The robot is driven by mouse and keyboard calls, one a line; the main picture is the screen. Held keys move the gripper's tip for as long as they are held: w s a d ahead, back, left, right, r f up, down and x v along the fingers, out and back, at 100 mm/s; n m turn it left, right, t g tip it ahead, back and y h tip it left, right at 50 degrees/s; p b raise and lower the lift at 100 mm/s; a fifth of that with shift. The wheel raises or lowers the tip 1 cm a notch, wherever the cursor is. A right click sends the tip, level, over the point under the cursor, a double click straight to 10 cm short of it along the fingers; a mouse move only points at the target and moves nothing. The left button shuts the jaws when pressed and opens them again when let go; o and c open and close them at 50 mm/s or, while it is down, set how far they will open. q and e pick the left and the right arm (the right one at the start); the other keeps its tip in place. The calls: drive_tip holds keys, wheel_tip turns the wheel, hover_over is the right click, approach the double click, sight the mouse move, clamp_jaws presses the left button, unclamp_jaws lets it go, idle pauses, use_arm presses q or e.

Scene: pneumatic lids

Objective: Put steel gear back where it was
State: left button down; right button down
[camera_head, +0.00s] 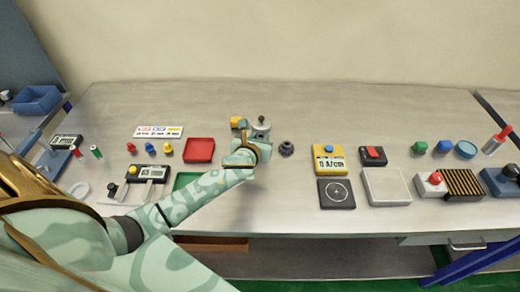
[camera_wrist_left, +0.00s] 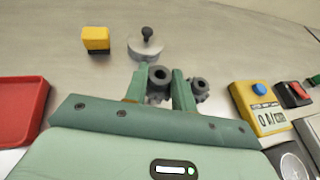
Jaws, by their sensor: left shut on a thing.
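My left gripper (camera_wrist_left: 159,85) is shut on a dark grey gear (camera_wrist_left: 158,76), whose bored top shows between the two fingers in the left wrist view. In the head view the left gripper (camera_head: 250,146) is over the middle of the table, and its own hand hides most of the held gear. A second dark grey gear (camera_wrist_left: 200,87) is on the table just right of the fingers; it also shows in the head view (camera_head: 286,148). I cannot tell whether the held gear touches the table. My right gripper is in neither view.
A round metal lid with a dark knob (camera_head: 261,126) and a yellow block (camera_head: 237,122) stand just behind the gripper. A red tray (camera_head: 199,150) is to the left. A yellow device (camera_head: 329,165) and a dark crosshair plate (camera_head: 336,193) are to the right. The table behind is clear.

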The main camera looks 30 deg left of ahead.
use_arm(q)
drive_tip(key=shift+w+a+f, duration=0.2)
drive_tip(key=shift+w+f, duration=0.25)
drive_tip(key=shift+f, duration=0.1)
drive_tip(key=shift+f+b, duration=1)
drive_tip(key=shift+f, duration=0.7)
drive_tip(key=c, duration=1.1)
unclamp_jaws()
drive_tip(key=shift+c, duration=0.2)
drive_tip(key=shift+r, duration=0.25)
drive_tip(key=p+v, duration=0.3)
drive_tip(key=v, duration=0.8)
drive_tip(key=shift+s, duration=0.15)
drive_tip(key=shift+s+d+r, duration=0.1)
drive_tip(key=shift+s, duration=0.25)
